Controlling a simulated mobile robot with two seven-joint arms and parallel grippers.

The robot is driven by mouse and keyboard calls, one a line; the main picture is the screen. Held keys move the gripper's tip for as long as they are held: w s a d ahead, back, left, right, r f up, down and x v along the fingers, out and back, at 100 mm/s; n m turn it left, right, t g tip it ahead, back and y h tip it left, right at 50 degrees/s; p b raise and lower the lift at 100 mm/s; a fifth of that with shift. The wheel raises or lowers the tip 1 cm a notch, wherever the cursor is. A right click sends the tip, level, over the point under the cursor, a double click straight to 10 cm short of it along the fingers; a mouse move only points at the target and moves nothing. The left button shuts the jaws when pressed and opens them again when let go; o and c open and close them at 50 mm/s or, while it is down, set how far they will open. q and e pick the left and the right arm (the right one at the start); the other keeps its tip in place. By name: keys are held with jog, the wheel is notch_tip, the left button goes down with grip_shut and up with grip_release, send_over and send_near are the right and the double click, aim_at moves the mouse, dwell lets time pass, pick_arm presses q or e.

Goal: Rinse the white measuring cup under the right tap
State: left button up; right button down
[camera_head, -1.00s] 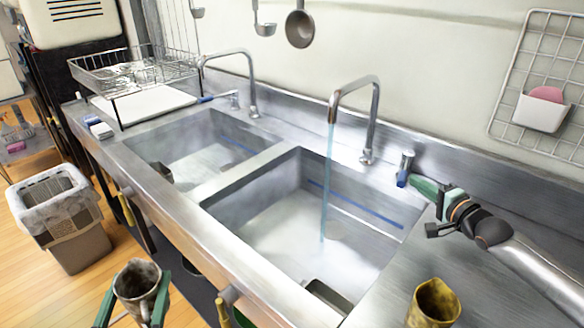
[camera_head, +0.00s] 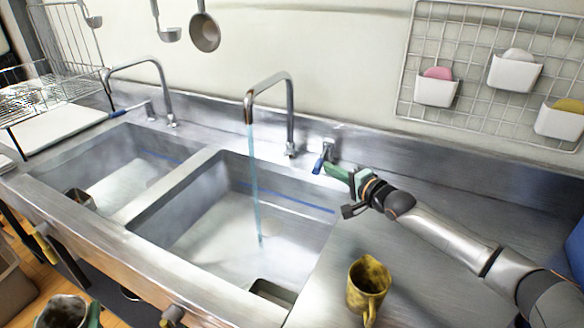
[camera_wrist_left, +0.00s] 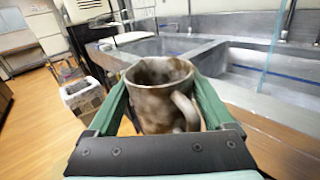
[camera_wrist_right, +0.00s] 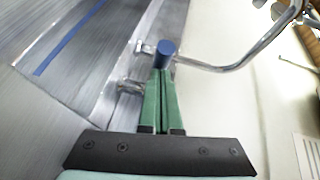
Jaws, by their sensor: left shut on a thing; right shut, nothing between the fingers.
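A stained, brownish-white cup with a handle (camera_wrist_left: 158,110) is held upright between the fingers of my left gripper (camera_wrist_left: 160,88). In the head view the cup (camera_head: 62,313) is cut off at the bottom left, outside the sinks. Water (camera_head: 255,190) runs from the right tap (camera_head: 270,88) down into the right sink (camera_head: 165,205). My right gripper (camera_head: 328,168) is shut and empty at the blue-ended tap lever (camera_head: 319,163). In the right wrist view its closed tips lie at the blue end (camera_wrist_right: 166,48); whether they touch is unclear.
A yellow stained mug (camera_head: 367,285) stands on the counter right of the right sink. A dark item (camera_head: 79,198) lies in the left sink (camera_head: 60,172). The left tap (camera_head: 145,65) shows no water. A wire rack (camera_head: 45,95) stands at the left.

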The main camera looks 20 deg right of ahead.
jog(key=shift+s, duration=0.1)
